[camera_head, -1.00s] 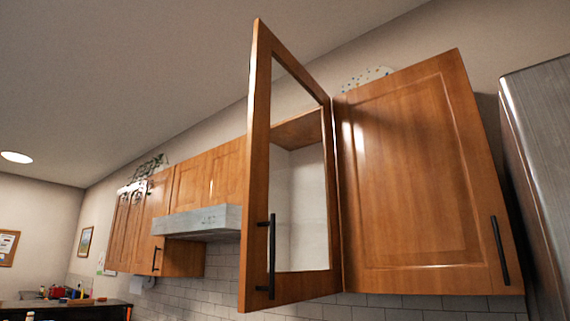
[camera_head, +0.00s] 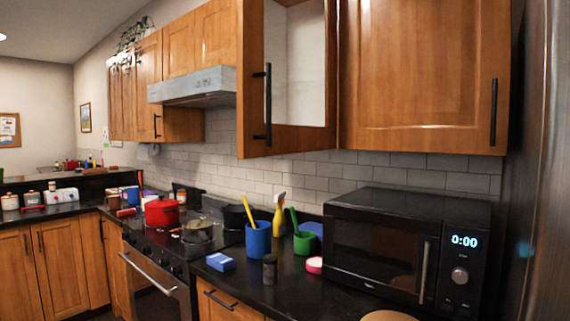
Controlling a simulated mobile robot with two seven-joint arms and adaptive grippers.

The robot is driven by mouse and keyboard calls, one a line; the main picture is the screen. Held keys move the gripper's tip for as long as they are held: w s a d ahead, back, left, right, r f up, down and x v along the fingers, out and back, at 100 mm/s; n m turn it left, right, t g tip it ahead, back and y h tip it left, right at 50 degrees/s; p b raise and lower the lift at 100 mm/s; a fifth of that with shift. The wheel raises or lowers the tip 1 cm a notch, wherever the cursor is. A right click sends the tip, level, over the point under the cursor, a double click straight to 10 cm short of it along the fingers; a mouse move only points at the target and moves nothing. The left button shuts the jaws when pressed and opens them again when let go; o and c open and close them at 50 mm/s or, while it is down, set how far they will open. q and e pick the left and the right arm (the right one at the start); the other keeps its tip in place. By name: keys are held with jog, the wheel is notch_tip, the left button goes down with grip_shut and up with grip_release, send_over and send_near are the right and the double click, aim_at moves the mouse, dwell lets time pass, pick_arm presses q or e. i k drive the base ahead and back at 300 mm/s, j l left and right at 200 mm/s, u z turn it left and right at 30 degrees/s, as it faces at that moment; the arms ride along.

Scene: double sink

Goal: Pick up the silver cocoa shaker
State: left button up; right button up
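A small dark grey cylinder (camera_head: 270,269) stands upright on the black counter, in front of the blue cup. It may be the cocoa shaker, but it is small and dark, and I cannot tell for sure. No other clearly silver shaker shows. Neither of my grippers is in view.
Around the cylinder stand a blue cup (camera_head: 258,240), a green cup (camera_head: 304,243), a blue box (camera_head: 221,262), a pink round item (camera_head: 314,265) and a yellow spray bottle (camera_head: 279,216). A black microwave (camera_head: 375,252) stands right. An open cabinet door (camera_head: 250,80) hangs above.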

aim_at(270, 272)
jog(key=z, duration=0.4)
jog(key=j+z, duration=0.15)
jog(key=z, duration=0.25)
jog(key=i+j+z, duration=0.1)
jog(key=z, duration=0.3)
jog(key=j+z, duration=0.7)
jog(key=j, duration=0.15)
jog(key=k+j+z, duration=0.1)
jog(key=j, duration=0.2)
jog(key=j+z, duration=0.1)
jog(key=j, duration=0.25)
jog(key=k+j+z, duration=0.1)
jog(key=j, duration=0.2)
jog(key=k, duration=0.05)
